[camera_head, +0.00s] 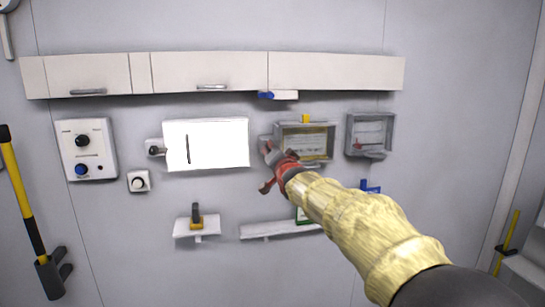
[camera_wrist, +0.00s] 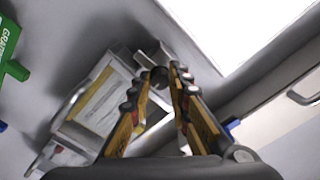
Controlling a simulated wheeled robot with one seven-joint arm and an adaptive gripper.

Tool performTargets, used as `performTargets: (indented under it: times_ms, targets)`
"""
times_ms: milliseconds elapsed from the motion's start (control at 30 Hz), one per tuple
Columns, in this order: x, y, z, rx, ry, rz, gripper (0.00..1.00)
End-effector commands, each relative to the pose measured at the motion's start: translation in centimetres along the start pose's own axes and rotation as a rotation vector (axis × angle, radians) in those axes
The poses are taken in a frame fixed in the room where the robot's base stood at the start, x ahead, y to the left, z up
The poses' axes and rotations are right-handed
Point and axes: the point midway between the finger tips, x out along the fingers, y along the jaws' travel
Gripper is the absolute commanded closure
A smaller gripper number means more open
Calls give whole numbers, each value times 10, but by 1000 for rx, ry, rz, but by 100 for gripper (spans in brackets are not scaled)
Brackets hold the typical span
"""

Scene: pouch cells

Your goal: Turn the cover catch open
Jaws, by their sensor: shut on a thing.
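A grey-framed box with a clear-looking front (camera_head: 305,143) is on the wall right of the bright white panel; it also shows tilted in the wrist view (camera_wrist: 95,105). A small grey bracket (camera_head: 264,141) sticks out at its left side, and shows in the wrist view (camera_wrist: 150,52). My gripper (camera_head: 272,153), with red and dark fingers, is at this bracket. In the wrist view my gripper's fingertips (camera_wrist: 160,75) close around a small dark knob (camera_wrist: 158,76) at the bracket, which looks like the cover catch. The fingers hide most of it, so its turn angle cannot be told.
A bright white panel (camera_head: 215,145) with a knob at its left is close by. A second grey box (camera_head: 370,134) hangs to the right. Cabinets (camera_head: 210,72) run above and small shelves (camera_head: 197,228) sit below. A blue-ended white part (camera_head: 278,95) hangs under the cabinets.

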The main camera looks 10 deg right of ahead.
Motion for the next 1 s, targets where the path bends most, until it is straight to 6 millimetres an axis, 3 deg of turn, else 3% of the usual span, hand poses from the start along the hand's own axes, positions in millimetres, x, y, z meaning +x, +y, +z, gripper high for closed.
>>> performTargets:
  times_ms: [633,667,1000]
  targets:
    - [0,0,1,52,-1,1,100]
    - [0,0,1,52,-1,1,80]
    - [0,0,0,51,0,0,62]
